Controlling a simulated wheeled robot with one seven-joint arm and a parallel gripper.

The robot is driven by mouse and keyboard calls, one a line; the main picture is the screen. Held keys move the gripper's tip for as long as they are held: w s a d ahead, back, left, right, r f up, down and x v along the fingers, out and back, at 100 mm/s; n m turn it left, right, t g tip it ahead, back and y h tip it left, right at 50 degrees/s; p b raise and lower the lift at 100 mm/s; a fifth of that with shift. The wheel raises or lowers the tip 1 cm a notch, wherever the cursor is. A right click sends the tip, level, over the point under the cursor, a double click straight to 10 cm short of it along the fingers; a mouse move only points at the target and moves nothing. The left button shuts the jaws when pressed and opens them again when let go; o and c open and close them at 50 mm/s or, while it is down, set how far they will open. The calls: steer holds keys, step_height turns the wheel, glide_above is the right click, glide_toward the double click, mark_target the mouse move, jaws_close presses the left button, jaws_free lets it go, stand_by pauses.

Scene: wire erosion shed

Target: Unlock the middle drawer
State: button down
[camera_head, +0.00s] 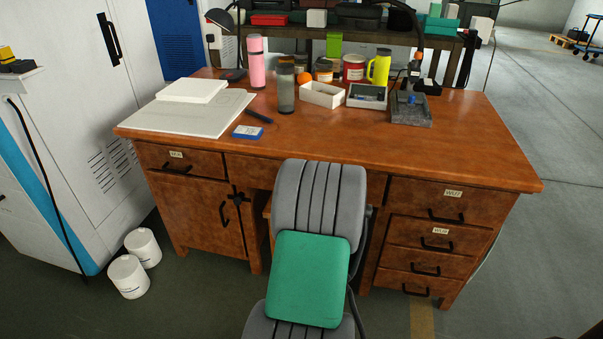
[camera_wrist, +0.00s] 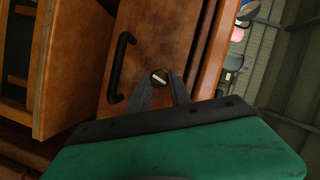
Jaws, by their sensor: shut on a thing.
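In the wrist view my gripper (camera_wrist: 162,78) reaches a round lock (camera_wrist: 158,74) on a brown wooden front. Its dark fingers are shut on the small pale metal turn piece (camera_wrist: 160,81) in the lock's middle. The piece lies slanted in the picture. A black bar handle (camera_wrist: 118,68) is on the same front, left of the lock in this turned view.
Side drawers (camera_head: 437,236) are at right, a cupboard door (camera_head: 205,215) at left. White tubs (camera_head: 128,277) stand at left.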

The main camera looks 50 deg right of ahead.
steer(key=shift+w+r+n+g+p, duration=0.15)
steer(key=shift+n+g+p, duration=0.65)
steer(key=shift+n+p, duration=0.4)
steer(key=c, duration=1.2)
jaws_free()
steer(key=p+v, duration=0.1)
steer(key=v, duration=0.7)
